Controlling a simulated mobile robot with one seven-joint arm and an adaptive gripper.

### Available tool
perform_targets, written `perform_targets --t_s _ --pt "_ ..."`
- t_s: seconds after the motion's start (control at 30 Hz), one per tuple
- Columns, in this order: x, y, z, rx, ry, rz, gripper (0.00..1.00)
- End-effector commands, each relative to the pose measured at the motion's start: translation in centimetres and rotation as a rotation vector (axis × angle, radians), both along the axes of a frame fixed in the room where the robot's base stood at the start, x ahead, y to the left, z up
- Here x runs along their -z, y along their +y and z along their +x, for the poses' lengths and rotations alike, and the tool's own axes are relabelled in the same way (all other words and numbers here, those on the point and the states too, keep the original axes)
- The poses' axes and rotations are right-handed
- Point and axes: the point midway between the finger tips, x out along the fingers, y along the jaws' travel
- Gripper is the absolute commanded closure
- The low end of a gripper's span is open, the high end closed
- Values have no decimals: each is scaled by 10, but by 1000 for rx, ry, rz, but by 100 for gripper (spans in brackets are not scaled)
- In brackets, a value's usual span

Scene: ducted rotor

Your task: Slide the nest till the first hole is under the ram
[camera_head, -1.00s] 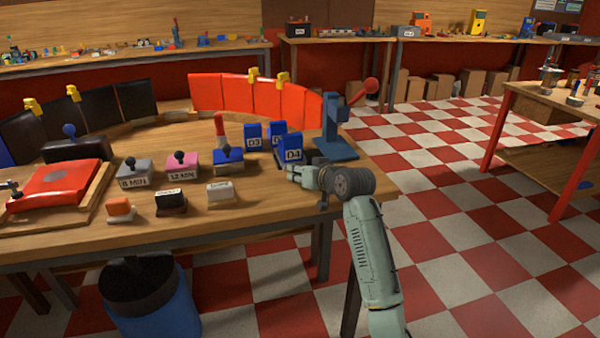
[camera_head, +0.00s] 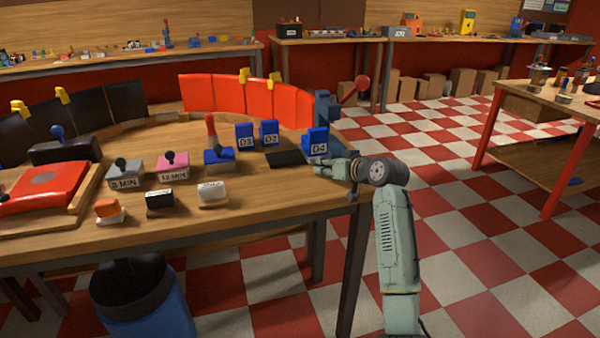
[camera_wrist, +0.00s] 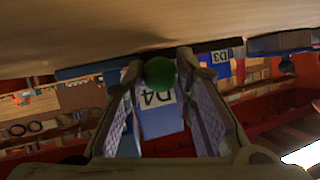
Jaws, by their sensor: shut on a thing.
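My gripper (camera_head: 338,169) is at the right end of the workbench, beside the blue block marked D4 (camera_head: 317,146). In the wrist view its two fingers (camera_wrist: 160,72) close around a round green knob (camera_wrist: 161,73). The D4 block (camera_wrist: 158,118) shows upside down just past the knob; I cannot tell whether they are joined. The blue press (camera_head: 324,106) with its red-ended lever (camera_head: 361,83) stands behind the D4 block, which hides its lower part. I cannot make out the ram, the nest's holes or their alignment.
A dark flat plate (camera_head: 286,157) lies left of D4. Blocks D3 (camera_head: 244,137) and D2 (camera_head: 269,133) stand behind it. A blue stamp with a red handle (camera_head: 216,152) and several other blocks sit further left.

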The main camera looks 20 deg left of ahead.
Motion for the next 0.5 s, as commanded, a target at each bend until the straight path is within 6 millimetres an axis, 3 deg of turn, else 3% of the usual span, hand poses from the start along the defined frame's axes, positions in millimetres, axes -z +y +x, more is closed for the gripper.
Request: perform_targets --t_s 0.2,0.5 --pt "2 -34 23 -8 4 0 100" --pt "1 -40 27 -12 3 1 100"
